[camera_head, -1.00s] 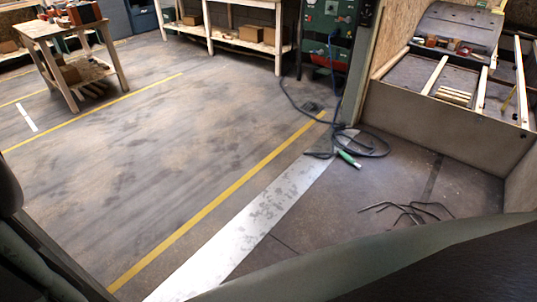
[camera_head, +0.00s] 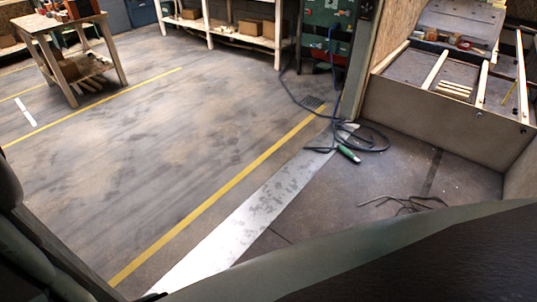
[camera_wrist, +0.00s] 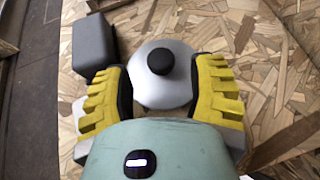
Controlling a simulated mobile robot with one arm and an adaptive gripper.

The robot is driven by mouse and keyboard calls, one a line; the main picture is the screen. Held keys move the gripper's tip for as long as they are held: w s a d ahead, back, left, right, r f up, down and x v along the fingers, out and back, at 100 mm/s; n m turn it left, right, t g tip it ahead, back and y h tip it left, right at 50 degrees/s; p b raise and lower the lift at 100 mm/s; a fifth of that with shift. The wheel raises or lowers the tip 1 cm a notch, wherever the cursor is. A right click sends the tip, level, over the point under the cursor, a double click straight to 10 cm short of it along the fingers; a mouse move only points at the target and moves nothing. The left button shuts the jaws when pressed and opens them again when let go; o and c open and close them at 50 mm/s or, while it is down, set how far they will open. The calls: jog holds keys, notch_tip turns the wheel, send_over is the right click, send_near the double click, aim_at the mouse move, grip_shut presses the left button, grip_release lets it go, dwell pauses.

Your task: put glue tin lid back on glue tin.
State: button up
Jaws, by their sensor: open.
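In the wrist view, a pale round lid with a black knob (camera_wrist: 150,86), which looks like the glue tin lid, is on an oriented-strand board. My gripper (camera_wrist: 161,88) is open, with one yellow, dark-padded finger on each side of the lid. The fingers are very close to its rim; I cannot tell whether they touch it. I cannot make out the glue tin in either view, or whether anything is under the lid.
A grey block (camera_wrist: 90,46) stands on the board (camera_wrist: 225,22) just left of the lid. In the head view, a cable with a green handle (camera_head: 348,154) and bent rods (camera_head: 405,203) lie on the floor. A wooden table (camera_head: 60,45) stands far left on open floor.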

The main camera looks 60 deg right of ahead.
jog(key=v, duration=0.7)
jog(key=shift+d+r, duration=0.2)
jog(key=shift+d, duration=0.15)
